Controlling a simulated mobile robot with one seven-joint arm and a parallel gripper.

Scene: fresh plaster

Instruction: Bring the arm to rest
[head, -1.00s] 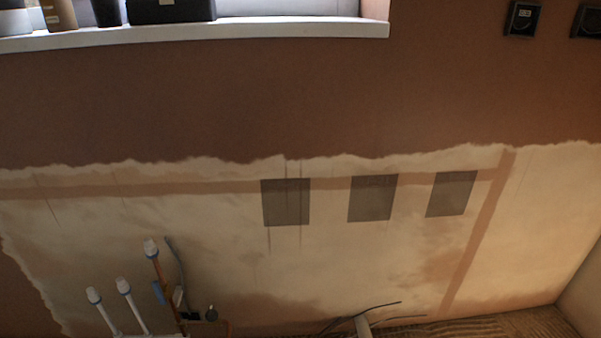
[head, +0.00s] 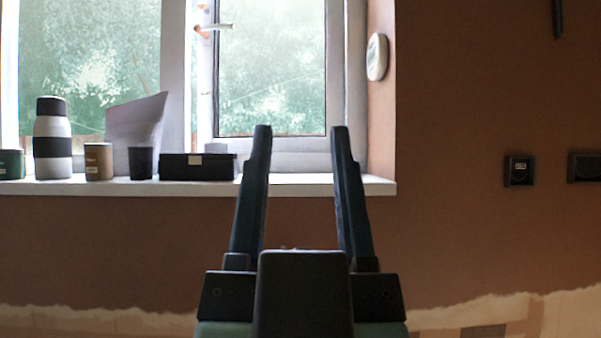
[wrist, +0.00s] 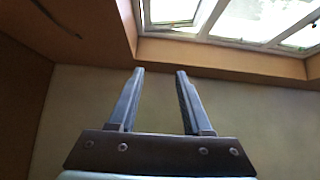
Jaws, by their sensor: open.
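My gripper (head: 300,130) stands upright in the middle of the head view, its two dark fingers apart with nothing between them. Its fingertips overlap the window and sill in the picture; I see no contact with anything. In the wrist view my gripper (wrist: 160,72) is also open and empty. It points up toward a plain wall (wrist: 95,110), with the window (wrist: 175,12) above.
A white window sill (head: 200,187) holds a flask (head: 52,140), a brown jar (head: 98,162), a dark cup (head: 140,163), a black box (head: 197,167) and a leaning sheet (head: 136,118). Black wall sockets (head: 519,170) are at right. Patchy plaster (head: 70,320) lies low on the wall.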

